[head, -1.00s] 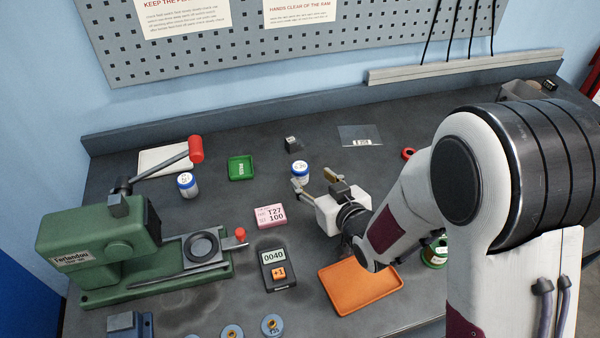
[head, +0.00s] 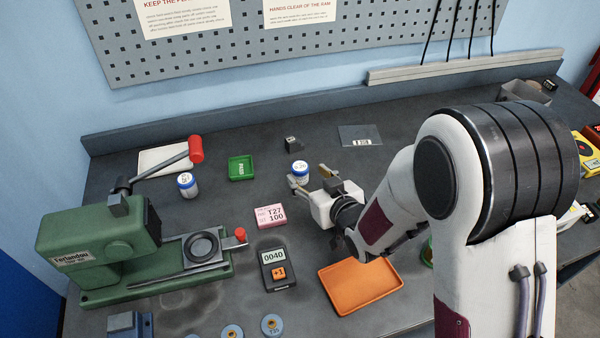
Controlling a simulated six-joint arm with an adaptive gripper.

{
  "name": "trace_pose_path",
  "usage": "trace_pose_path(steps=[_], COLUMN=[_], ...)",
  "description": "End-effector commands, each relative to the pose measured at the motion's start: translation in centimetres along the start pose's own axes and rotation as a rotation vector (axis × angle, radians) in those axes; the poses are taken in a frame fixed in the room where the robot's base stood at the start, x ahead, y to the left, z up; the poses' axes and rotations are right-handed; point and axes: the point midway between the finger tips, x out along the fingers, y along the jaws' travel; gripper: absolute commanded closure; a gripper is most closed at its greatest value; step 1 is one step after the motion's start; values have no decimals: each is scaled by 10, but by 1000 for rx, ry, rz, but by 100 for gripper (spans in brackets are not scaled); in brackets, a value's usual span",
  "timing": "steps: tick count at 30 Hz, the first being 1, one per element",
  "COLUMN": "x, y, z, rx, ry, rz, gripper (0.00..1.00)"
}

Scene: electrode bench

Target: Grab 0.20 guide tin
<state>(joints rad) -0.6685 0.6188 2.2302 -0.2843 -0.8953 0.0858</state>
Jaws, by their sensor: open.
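A small white tin with a blue lid band (head: 299,170) stands upright on the bench; its top label appears to read 0.20. My gripper (head: 308,177) is open, with its fingers pointing at this tin from the front right. One finger is at the tin's lower left and the other at its right. I cannot tell whether either finger touches it. A similar blue and white tin (head: 187,185) stands farther left; its label is too small to read.
The green press (head: 110,240) with a red-knobbed lever stands at the left. A green tray (head: 241,168), pink label block (head: 270,216), counter (head: 278,268) and orange tray (head: 360,285) lie around my gripper. A dark small block (head: 292,143) sits behind the tin.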

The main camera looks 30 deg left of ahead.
Motion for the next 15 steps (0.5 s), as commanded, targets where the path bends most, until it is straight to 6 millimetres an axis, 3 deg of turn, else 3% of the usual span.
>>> trace_pose_path(steps=[15], x=[39], y=[-4], z=[1], rx=[0], ry=[-1], rz=[0], gripper=[50])
